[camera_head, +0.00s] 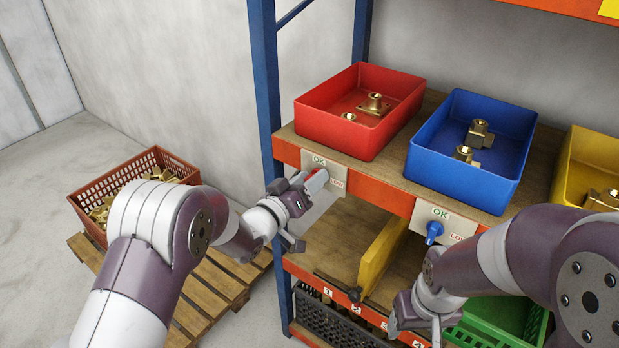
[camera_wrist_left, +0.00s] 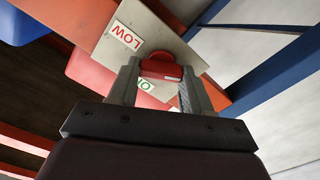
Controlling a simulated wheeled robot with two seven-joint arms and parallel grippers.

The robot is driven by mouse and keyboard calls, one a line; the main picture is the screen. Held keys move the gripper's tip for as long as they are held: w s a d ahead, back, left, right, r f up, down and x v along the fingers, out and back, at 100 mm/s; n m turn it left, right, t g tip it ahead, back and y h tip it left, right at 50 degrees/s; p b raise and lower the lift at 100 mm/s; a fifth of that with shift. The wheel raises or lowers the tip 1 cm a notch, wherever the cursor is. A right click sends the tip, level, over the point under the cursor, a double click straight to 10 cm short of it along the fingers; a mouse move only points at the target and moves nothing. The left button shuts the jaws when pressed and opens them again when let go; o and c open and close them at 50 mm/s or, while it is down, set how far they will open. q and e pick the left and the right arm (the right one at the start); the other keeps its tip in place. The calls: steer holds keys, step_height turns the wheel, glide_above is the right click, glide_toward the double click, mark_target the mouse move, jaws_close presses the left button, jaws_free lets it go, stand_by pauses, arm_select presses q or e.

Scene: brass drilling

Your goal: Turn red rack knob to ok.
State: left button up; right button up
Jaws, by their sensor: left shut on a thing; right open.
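The red rack knob (camera_wrist_left: 160,66) sits between the fingers of my left gripper (camera_wrist_left: 158,88) in the left wrist view, and the gripper is shut on it. Its plate (camera_wrist_left: 178,40) carries a LOW label (camera_wrist_left: 126,38) and a partly covered green OK label (camera_wrist_left: 145,84). In the head view my left gripper (camera_head: 312,184) is at this plate under the red bin, with the OK label (camera_head: 319,160) above it, and the knob is mostly hidden. Which label the knob points at I cannot tell. My right gripper (camera_head: 424,325) is open and empty, low before the rack.
A blue knob (camera_head: 434,231) is on the plate under the blue bin (camera_head: 462,165). The red bin (camera_head: 350,117) and a yellow bin (camera_head: 590,158) hold brass parts. A green crate (camera_head: 535,322) is near my right arm. A red-brown crate (camera_head: 120,172) stands on a pallet at left.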

arm_select(q)
steer(key=n+p, duration=0.2)
steer(key=n, duration=0.4)
steer(key=n+p, duration=0.1)
steer(key=n, duration=0.4)
steer(key=shift+a+f+n+p, duration=0.15)
steer(key=shift+f+n+p, duration=0.05)
steer(key=shift+n+p, duration=0.2)
stand_by(0.4)
steer(key=o, duration=1.1)
steer(key=shift+c, duration=0.2)
steer(key=b+v, duration=0.1)
steer(key=v, duration=1.1)
steer(key=shift+s+a, duration=0.25)
